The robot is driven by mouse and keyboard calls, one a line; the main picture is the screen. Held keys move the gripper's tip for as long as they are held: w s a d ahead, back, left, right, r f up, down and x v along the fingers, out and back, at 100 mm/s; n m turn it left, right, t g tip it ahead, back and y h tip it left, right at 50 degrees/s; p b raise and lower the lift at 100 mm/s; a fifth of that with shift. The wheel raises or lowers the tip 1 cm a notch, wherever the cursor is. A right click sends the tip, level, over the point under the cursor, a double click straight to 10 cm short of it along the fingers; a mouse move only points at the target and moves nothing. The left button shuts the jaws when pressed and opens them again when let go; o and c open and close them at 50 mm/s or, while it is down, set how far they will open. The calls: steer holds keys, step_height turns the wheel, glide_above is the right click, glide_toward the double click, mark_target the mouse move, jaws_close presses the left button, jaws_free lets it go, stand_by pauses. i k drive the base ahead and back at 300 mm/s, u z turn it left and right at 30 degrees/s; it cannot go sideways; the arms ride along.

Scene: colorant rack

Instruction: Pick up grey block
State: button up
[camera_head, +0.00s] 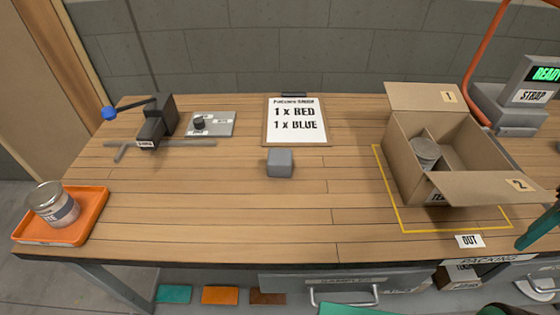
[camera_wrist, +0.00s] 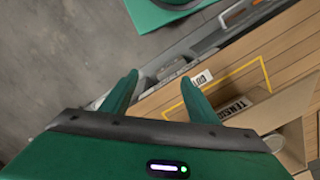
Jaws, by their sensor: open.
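The grey block (camera_head: 280,163) sits on the wooden bench top, near the middle in the head view, just in front of the order clipboard. It does not show in the wrist view. My gripper (camera_wrist: 159,82) is open in the wrist view, its two green fingers apart with nothing between them. It hangs near the bench's front edge by the yellow-outlined box area, well away from the block. In the head view only green parts of mine show at the right and bottom edges.
The clipboard (camera_head: 296,121) lies behind the block. An open cardboard box (camera_head: 402,165) holding cans stands right. An orange tray (camera_head: 84,222) with a can (camera_head: 52,205) is far left. A lever tool (camera_head: 157,122) stands back left. The bench around the block is clear.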

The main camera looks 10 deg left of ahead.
mark_target(279, 163)
steer(key=k, duration=0.5)
steer(key=u, duration=1.95)
steer(key=k, duration=1.2)
steer(key=z, duration=0.85)
steer(key=i, duration=1)
steer(key=u, duration=0.05)
